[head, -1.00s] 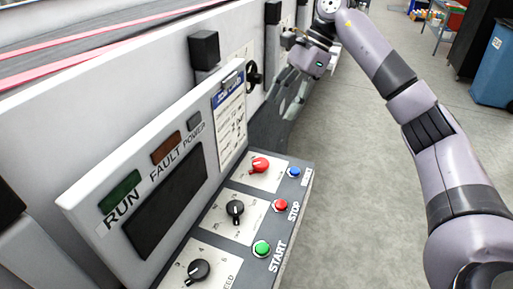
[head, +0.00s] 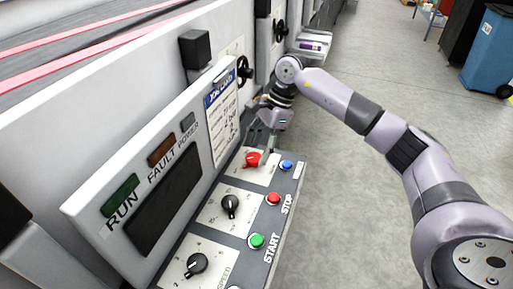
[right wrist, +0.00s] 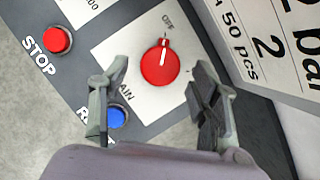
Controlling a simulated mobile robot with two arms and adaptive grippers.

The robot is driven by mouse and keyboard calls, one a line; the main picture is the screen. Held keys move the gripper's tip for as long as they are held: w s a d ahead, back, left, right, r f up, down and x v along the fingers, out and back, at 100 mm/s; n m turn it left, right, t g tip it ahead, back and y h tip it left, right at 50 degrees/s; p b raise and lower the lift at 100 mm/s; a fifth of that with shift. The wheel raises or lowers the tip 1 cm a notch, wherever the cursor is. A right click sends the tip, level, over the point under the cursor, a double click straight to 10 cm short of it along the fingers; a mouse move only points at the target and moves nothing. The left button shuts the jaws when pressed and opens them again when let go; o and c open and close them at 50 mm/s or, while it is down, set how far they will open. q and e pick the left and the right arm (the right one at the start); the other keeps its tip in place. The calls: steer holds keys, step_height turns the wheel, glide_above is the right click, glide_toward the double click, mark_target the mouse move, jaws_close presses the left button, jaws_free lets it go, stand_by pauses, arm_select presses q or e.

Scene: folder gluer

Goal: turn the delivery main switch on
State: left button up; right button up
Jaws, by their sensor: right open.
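The delivery main switch is a red rotary knob (head: 252,159) on a white plate at the far end of the control panel. In the right wrist view the red knob (right wrist: 160,64) has its white mark toward the OFF label. My right gripper (head: 271,148) is beside the knob in the head view. In the right wrist view its two fingers (right wrist: 150,90) are spread apart, one on each side below the knob, with nothing between them. I cannot tell whether they touch it. My left gripper is not in view.
A blue reset button (head: 286,165), a red STOP button (head: 273,199) and a green START button (head: 256,241) line the panel's right side. Black knobs (head: 230,206) sit nearer. An upright display panel (head: 163,200) borders the left.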

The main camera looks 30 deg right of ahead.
steer(key=shift+x, duration=0.85)
steer(key=shift+c, duration=0.2)
steer(key=shift+w, duration=0.1)
steer(key=c, duration=1.1)
